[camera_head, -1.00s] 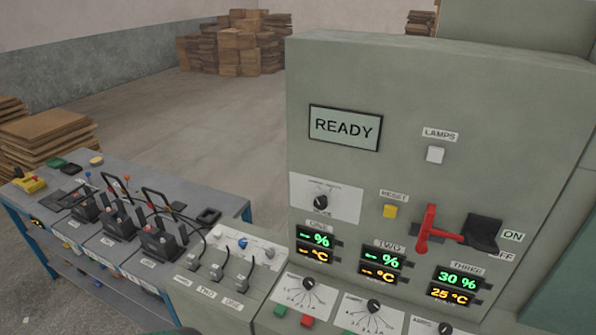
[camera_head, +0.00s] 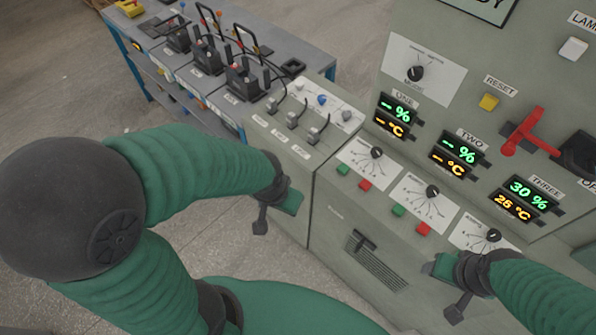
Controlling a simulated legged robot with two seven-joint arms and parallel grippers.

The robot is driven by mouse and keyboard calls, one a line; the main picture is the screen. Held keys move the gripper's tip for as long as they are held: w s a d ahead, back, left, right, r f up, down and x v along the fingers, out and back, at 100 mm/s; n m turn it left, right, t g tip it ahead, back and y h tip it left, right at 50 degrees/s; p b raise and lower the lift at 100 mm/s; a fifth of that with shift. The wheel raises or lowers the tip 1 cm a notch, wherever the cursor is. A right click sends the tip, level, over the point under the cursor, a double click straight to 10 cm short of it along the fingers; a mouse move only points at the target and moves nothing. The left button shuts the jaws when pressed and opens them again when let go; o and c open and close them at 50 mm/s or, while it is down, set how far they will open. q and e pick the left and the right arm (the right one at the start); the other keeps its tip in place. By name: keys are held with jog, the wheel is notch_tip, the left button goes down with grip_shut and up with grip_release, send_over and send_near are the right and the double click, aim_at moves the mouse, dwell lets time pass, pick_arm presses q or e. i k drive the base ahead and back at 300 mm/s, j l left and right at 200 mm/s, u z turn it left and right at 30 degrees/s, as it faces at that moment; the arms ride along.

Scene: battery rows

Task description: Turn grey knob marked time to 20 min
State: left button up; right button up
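Dark dial knobs stand on white scale plates on the grey machine: one under display ONE (camera_head: 376,152), one under TWO (camera_head: 432,191), one under THREE (camera_head: 493,235), and one higher up (camera_head: 415,73). Their small print is too small to read, so I cannot tell which is marked time. My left gripper (camera_head: 277,215) is in front of the cabinet's left part, below the levers, its fingers apart and empty. My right gripper (camera_head: 446,291) is below the THREE dial, apart from it, its fingers apart and empty.
Green buttons (camera_head: 343,169) and red buttons (camera_head: 365,185) sit beside the dials. A red lever (camera_head: 523,132) and yellow RESET button (camera_head: 489,102) are above. Small levers (camera_head: 295,119) and a blue knob (camera_head: 322,99) are left. A battery bench (camera_head: 300,58) stands behind.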

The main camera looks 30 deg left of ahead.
aim_at(346, 114)
jog(key=i+j+u, duration=0.2)
jog(key=u, duration=0.15)
jog(key=i+j+u, duration=0.2)
jog(key=j+u, duration=0.15)
jog(key=i+j+u, duration=0.2)
jog(key=u, duration=0.15)
jog(key=i, duration=0.05)
